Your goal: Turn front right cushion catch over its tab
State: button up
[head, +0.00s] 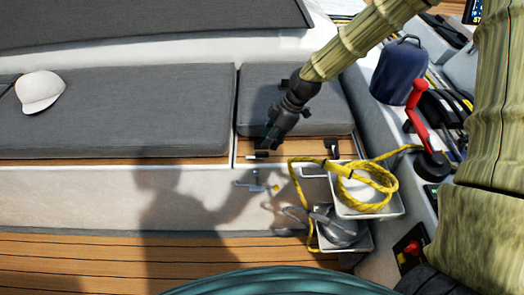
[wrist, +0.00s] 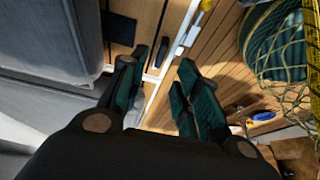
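The small dark grey cushion (head: 292,98) lies on the wooden seat at the right. Below its front edge are a small black and white catch (head: 257,155) and, further right, a black catch (head: 331,148). I cannot tell which one the task names. My gripper (head: 269,138) points down just above the left one. In the wrist view my gripper (wrist: 157,70) is open, with a gap between its fingers. A black lever-like catch (wrist: 162,52) stands just beyond the gap, close to the left finger; contact is unclear. A dark square patch (wrist: 118,28) lies on the wood.
A long grey cushion (head: 120,110) with a white cap (head: 40,90) lies to the left. At the right are a tray (head: 392,209) holding yellow rope (head: 358,185), a blue winch cover (head: 396,72) and a red handle (head: 416,95). The wooden floor (head: 80,262) is clear at left.

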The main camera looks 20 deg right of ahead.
aim_at(262, 152)
jog(key=shift+b+x, duration=0.4)
jog(key=shift+x, duration=3.1)
grip_shut()
